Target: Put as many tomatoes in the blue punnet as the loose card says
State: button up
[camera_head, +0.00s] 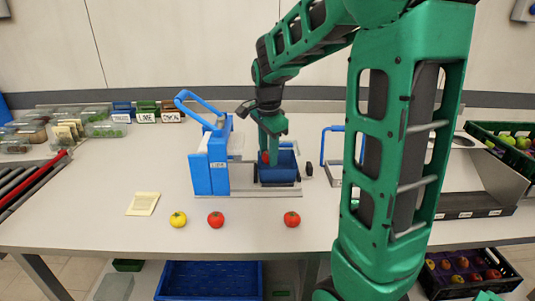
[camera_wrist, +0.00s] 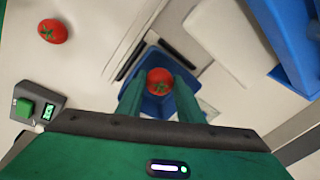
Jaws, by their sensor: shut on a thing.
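My gripper (camera_head: 267,151) is shut on a red tomato (camera_wrist: 160,81) with a green stem star. It holds it over the blue punnet (camera_head: 279,173), which also shows beneath it in the wrist view (camera_wrist: 153,106). I cannot tell how far the tomato is above the punnet floor; no other tomato shows inside, though part of the inside is hidden. Two red tomatoes (camera_head: 216,219) (camera_head: 292,219) and a yellow one (camera_head: 178,219) lie at the table's front. The loose card (camera_head: 143,204) lies left of them; its writing is too small to read.
A blue and white machine (camera_head: 209,165) with a raised blue handle stands left of the punnet. A blue frame (camera_head: 331,140) stands to its right. Labelled bins (camera_head: 146,111) and clear punnets (camera_head: 104,129) are at the back left. A green crate (camera_head: 508,150) is at right.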

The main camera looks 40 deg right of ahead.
dwell(0.4)
jog(key=o, duration=1.1)
jog(key=shift+w+r, duration=0.1)
jog(key=shift+r, duration=3.45)
jog(key=s+f+n, duration=0.3)
jog(key=s+n, duration=0.1)
jog(key=s, duration=0.5)
jog(key=s+a+f+n+g+y, duration=0.1)
jog(key=s+f+n, duration=0.2)
jog(key=s, duration=0.7)
jog(key=s+a+f+n, duration=0.1)
jog(key=s+f+n, duration=0.2)
jog(key=s, duration=0.6)
jog(key=shift+s+a+f+n+g, duration=0.1)
jog(key=shift+s+f+n+g, duration=0.05)
jog(key=shift+n, duration=0.45)
jog(key=shift+s+f+n+g, duration=0.1)
jog(key=shift+n+g, duration=0.05)
jog(key=shift+n, duration=0.45)
